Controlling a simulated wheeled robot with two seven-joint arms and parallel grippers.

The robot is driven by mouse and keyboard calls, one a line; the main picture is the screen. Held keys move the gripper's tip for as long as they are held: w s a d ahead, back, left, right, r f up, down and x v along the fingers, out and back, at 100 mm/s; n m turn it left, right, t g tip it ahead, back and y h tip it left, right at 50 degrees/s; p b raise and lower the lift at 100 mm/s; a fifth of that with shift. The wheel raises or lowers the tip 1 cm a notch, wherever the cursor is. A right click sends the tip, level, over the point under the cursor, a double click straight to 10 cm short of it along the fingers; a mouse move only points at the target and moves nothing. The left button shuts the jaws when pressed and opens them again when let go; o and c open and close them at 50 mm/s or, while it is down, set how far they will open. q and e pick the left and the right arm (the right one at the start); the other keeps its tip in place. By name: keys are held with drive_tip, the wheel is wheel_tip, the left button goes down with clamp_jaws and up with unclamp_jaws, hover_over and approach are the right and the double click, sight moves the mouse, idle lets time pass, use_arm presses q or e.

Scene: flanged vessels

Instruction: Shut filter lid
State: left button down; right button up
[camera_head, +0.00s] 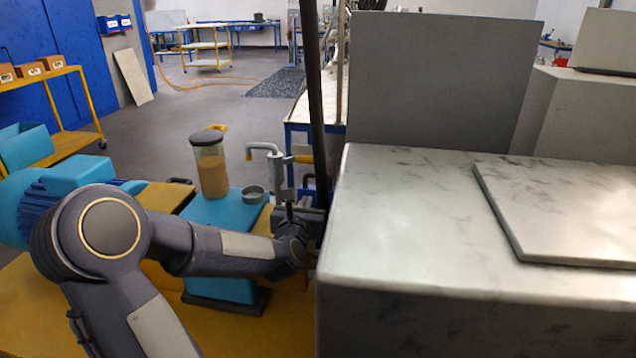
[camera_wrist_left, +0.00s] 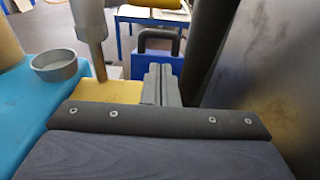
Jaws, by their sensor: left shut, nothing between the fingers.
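No part is marked as the filter lid. A clear jar (camera_head: 212,172) of brown material with a dark flat lid (camera_head: 206,138) stands on a blue machine body. A large grey metal housing (camera_head: 400,230) fills the right, with a flat grey panel (camera_head: 440,85) upright behind its top. I cannot tell which piece is the filter lid. My left gripper (camera_head: 312,213) is low beside the housing's left side, near a dark upright bar (camera_head: 316,100). In the left wrist view its fingers (camera_wrist_left: 161,82) are together and empty, left of the dark bar (camera_wrist_left: 212,50). My right gripper is not seen.
A small metal cup (camera_head: 253,194) and a grey pipe with a yellow handle (camera_head: 277,165) stand left of the gripper. A blue box with a dark handle (camera_wrist_left: 158,62) lies beyond the fingers. A flat plate (camera_head: 560,215) rests on the housing. Open floor lies at the back left.

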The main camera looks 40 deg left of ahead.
sight(318, 176)
use_arm(q)
drive_tip(key=p+x, duration=0.1)
drive_tip(key=x, duration=1.2)
drive_tip(key=shift+w+a+p, duration=0.1)
drive_tip(key=shift+w+p, duration=0.2)
drive_tip(key=shift+p, duration=0.05)
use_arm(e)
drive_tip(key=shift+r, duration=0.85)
use_arm(q)
drive_tip(key=shift+w, duration=0.15)
